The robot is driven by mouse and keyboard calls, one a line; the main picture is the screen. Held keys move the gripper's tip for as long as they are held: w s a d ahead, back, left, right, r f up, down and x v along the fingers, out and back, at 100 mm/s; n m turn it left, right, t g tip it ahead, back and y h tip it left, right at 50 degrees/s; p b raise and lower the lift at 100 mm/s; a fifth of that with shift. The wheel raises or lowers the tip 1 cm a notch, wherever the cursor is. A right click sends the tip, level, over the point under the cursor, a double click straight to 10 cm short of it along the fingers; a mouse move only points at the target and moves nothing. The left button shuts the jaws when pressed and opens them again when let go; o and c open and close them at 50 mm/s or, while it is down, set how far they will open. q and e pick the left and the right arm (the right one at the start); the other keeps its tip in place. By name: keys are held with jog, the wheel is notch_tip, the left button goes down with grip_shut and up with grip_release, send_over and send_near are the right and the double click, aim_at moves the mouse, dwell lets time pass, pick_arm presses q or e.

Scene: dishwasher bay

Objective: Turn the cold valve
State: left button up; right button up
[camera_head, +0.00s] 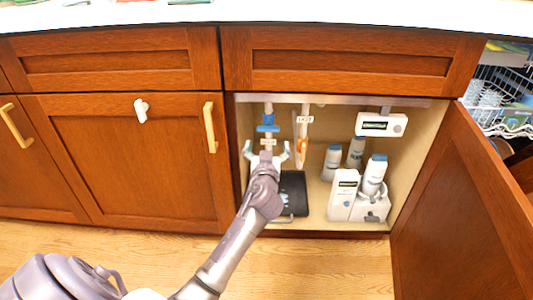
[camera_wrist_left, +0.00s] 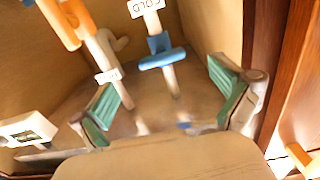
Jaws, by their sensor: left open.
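The cold valve (camera_head: 267,124) has a blue handle on a white pipe inside the open cabinet. It also shows in the left wrist view (camera_wrist_left: 162,58), with a COLD tag (camera_wrist_left: 145,6) on its pipe. My left gripper (camera_head: 267,152) is open and empty, just below and in front of the blue handle in the head view. In the left wrist view its green-padded fingers (camera_wrist_left: 166,97) stand wide apart, with the cold pipe's lower part between them in the picture. I cannot tell whether anything touches. My right gripper is not in view.
An orange-handled valve (camera_head: 302,145) is on a tagged pipe just right of the cold one. A black tray (camera_head: 294,186), white bottles (camera_head: 332,161) and a white device (camera_head: 381,125) are also inside. The open cabinet door (camera_head: 465,205) stands at the right.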

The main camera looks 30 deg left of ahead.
pick_arm(q)
jog(key=v, duration=0.4)
dwell(0.5)
